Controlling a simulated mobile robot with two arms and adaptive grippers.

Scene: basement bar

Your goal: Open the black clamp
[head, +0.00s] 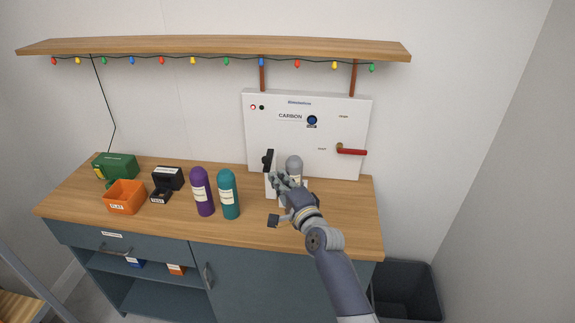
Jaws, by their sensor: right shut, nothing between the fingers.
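A black upright part (268,160), which looks like the black clamp, stands on a white mount on the counter in front of the white panel. A grey bottle (294,166) stands just to its right. My right gripper (279,181) is shut and empty, right beside the clamp and in front of the bottle. It hides the bottle's lower part and some of the mount. I cannot tell whether it touches the clamp, or whether the clamp is open. My left gripper is not in view.
A small black block (273,221) lies near the counter's front edge. A teal bottle (228,194) and a purple bottle (202,191) stand to the left. Further left are a black box (168,179), an orange bin (124,196) and a green box (118,165). The counter's right end is clear.

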